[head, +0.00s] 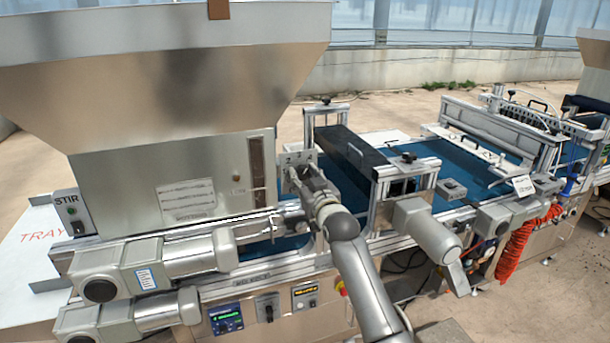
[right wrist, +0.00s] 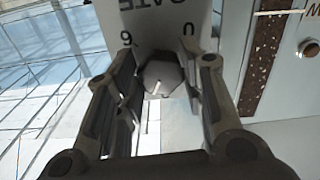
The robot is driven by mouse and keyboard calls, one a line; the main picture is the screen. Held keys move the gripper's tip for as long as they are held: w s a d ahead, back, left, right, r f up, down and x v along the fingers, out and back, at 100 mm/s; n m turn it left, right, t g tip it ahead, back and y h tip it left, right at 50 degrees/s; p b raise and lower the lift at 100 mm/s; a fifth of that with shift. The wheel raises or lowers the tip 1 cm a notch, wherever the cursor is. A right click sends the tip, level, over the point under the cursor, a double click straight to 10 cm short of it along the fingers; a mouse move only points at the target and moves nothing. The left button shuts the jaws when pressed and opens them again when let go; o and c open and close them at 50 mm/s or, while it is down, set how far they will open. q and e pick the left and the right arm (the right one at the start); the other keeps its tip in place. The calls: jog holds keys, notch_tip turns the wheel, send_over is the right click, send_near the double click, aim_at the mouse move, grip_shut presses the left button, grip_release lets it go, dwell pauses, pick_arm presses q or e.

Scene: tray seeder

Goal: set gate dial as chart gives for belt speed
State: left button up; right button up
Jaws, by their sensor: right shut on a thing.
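My right gripper (head: 297,168) is at the front of the machine, just right of the big hopper. The right wrist view shows its fingers (right wrist: 162,75) on both sides of a grey gate dial knob (right wrist: 163,72), shut on it. A short white mark shows on the knob's face. The white dial plate (right wrist: 160,18) behind it reads GATE upside down, with a 0 and a 6 or 9; the other numbers are hidden. A lined plate, perhaps the chart (head: 186,198), is on the hopper front, too small to read. My left gripper is out of view.
The steel hopper (head: 165,90) stands close to the left of my right arm. A blue belt (head: 455,170) runs to the right under metal frames.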

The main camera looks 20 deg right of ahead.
jog(key=shift+a+f+m+p, duration=0.15)
jog(key=shift+m+p, duration=0.25)
jog(key=shift+m, duration=1.1)
jog(key=o, duration=1)
jog(key=s, duration=1.2)
jog(key=shift+d, duration=0.3)
